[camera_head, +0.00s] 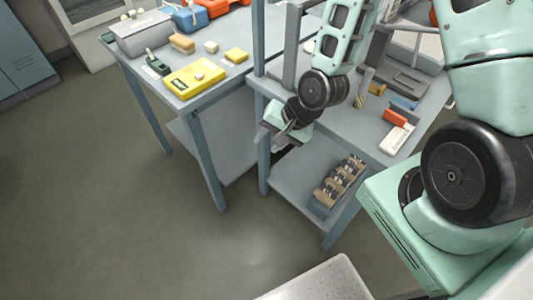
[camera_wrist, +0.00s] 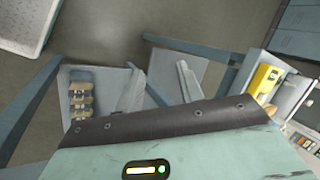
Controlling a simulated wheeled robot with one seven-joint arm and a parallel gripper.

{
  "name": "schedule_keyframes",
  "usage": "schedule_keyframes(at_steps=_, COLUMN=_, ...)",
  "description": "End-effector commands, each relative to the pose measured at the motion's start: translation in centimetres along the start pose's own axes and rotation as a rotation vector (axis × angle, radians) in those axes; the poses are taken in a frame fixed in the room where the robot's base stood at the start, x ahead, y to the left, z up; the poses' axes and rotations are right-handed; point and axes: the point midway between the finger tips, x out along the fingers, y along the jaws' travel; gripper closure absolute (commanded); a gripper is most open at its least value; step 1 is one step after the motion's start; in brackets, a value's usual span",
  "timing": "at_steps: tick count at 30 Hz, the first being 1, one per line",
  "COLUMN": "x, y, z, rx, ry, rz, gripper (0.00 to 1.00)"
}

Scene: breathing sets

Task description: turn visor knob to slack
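I cannot make out a visor or its knob in either view. My gripper (camera_head: 282,138) hangs at the near edge of the right bench, close to a blue-grey upright, with its tip pointing down and left. In the wrist view my gripper (camera_wrist: 160,82) shows two pale fingers spread apart with nothing between them. They point over the floor and the lower shelves. My arm hides part of the right bench top.
The left bench (camera_head: 140,80) carries a yellow case (camera_head: 195,78), a grey box (camera_head: 142,35) and small blocks. The right bench (camera_head: 345,128) holds an orange block (camera_head: 395,117). A rack of tan items (camera_head: 340,182) sits on its lower shelf. The front floor is partly clear.

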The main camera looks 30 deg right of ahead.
Motion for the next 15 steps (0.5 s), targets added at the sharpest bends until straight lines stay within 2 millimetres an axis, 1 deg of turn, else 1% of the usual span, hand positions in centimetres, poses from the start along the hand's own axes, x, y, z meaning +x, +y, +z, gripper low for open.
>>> schedule_keyframes(at_steps=1, x=0.3, y=-0.1, z=0.3, rx=-0.056, ry=-0.004, rz=0.019, gripper=0.63)
schedule_keyframes(at_steps=9, x=-0.4, y=-0.6, z=2.4, rx=-0.318, ry=-0.043, rz=0.124, gripper=0.63)
schedule_keyframes(at_steps=15, x=-1.2, y=-0.8, z=3.8, rx=-0.454, ry=-0.069, rz=0.177, gripper=0.63)
